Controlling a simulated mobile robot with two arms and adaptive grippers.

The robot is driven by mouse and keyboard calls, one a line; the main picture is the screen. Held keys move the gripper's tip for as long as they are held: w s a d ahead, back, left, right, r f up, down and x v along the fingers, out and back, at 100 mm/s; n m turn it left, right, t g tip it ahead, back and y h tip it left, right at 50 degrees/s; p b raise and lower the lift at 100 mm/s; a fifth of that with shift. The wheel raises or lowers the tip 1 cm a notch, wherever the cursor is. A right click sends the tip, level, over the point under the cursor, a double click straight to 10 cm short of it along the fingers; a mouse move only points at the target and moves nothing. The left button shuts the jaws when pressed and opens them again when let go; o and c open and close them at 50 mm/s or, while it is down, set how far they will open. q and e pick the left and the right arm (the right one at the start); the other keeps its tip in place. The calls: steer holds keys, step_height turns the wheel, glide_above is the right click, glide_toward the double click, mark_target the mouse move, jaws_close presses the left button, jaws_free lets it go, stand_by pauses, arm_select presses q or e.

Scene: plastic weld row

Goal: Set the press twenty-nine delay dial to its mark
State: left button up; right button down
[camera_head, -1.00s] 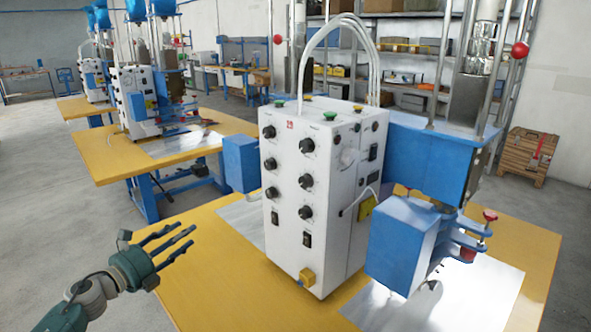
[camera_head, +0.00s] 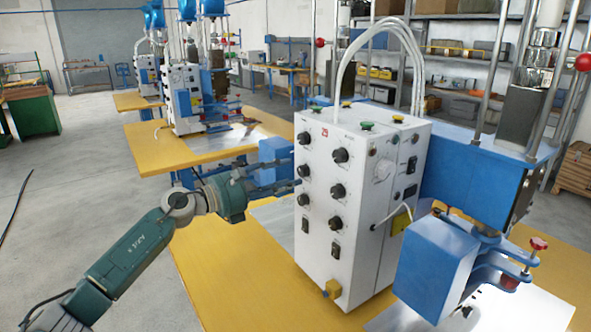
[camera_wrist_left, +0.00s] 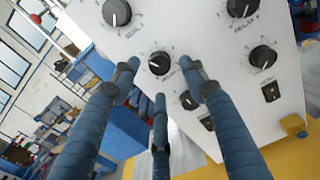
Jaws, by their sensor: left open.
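The white press control box (camera_head: 365,225) bears a red 29 and two columns of black dials. My left gripper (camera_head: 294,186) is at the box's left front edge, fingers pointing at the left column's middle dial. In the left wrist view my gripper (camera_wrist_left: 160,72) is open. That dial (camera_wrist_left: 159,63) shows between its fingertips; contact cannot be told. A "DELAY" label (camera_wrist_left: 246,27) sits between a right-column dial (camera_wrist_left: 241,8) and the dial below it (camera_wrist_left: 262,57). The marks are too small to read. My right gripper is out of view.
The box stands on a yellow table (camera_head: 215,255). A blue press housing (camera_head: 435,268) is on its right, and a smaller blue block (camera_head: 276,160) behind its left edge. White hoses (camera_head: 378,40) arch above. Other presses stand behind on another yellow table (camera_head: 165,150).

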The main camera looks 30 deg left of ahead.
mark_target(300, 172)
arm_select(q)
steer(key=shift+p+x, duration=0.5)
steer(key=shift+x, duration=1.3)
jaws_close()
